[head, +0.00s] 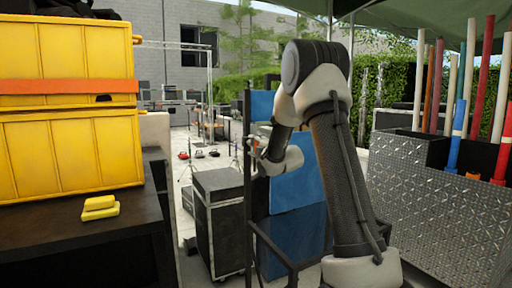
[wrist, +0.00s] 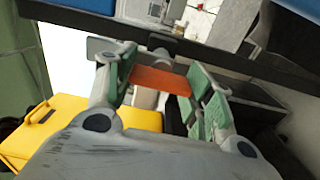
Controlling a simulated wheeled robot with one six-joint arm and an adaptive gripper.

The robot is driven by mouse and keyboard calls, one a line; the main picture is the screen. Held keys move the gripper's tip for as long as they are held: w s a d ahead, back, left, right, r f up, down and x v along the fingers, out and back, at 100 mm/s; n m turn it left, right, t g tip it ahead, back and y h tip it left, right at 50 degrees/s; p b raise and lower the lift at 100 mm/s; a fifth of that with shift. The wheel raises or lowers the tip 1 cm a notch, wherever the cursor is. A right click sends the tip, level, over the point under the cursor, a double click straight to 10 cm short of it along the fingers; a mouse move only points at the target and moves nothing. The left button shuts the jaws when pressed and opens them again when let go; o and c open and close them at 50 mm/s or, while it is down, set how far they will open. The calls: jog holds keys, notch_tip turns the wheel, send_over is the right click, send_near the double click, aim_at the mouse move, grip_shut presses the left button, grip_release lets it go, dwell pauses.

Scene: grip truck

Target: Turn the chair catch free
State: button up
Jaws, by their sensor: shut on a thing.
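The orange catch (wrist: 160,80) lies between the green-padded fingers of my gripper (wrist: 157,72) in the wrist view. The fingers are shut on it, one at each end. A grey round pivot shows just behind it, on a dark bar (wrist: 215,60). In the head view my gripper (head: 257,152) is at a dark upright post (head: 248,190) beside blue panels (head: 297,185), which look like the chair's. The catch is too small and too covered there to tell its angle.
A black case (head: 218,215) stands left of the post. Yellow crates (head: 70,150) and a yellow block (head: 100,208) are on a dark bench at the left. A metal bin (head: 440,200) with several coloured poles stands at the right. Paved ground (head: 180,150) shows behind.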

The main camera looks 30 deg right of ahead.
jog(key=shift+f+n, duration=0.1)
jog(key=shift+n, duration=0.2)
jog(key=o, duration=1.5)
jog(key=shift+c, duration=0.2)
jog(key=s, duration=1.2)
jog(key=shift+d, duration=0.15)
